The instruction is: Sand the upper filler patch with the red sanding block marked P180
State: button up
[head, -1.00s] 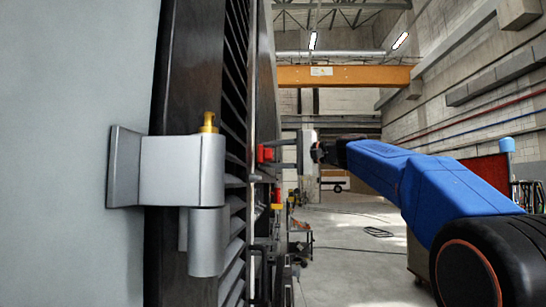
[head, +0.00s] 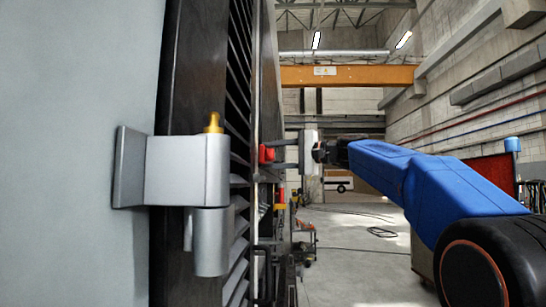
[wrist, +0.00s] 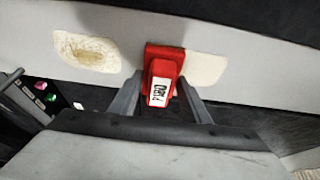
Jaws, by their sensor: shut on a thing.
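My gripper (wrist: 158,100) is shut on the red sanding block (wrist: 163,72), whose white label looks to read P180. The block is at the pale panel (wrist: 125,25), but I cannot tell whether it touches. Two cream filler patches show on the panel in the wrist view. The right patch (wrist: 205,68) is partly hidden behind the block. The left patch (wrist: 87,50) is clear of it and has a rougher, darker middle. Which patch is the upper one is not certain from this view. In the head view, my gripper (head: 286,155) holds the block (head: 266,154) against or near the coach side.
A grey hinge bracket (head: 187,170) with a yellow top juts from the coach side in the near left. A dark louvred grille (head: 238,110) runs along the side beyond it. Other equipment (head: 303,240) stands on the floor below my gripper. The floor (head: 355,270) to the right is mostly open.

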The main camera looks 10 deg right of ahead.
jog(key=shift+w+a, duration=0.2)
jog(key=shift+a, duration=0.5)
jog(key=shift+r, duration=0.1)
jog(key=shift+r, duration=1.9)
jog(key=shift+a+f, duration=0.1)
jog(key=shift+f, duration=1.95)
jog(key=shift+s+r, duration=0.1)
jog(key=shift+r, duration=2)
jog(key=shift+f, duration=2.1)
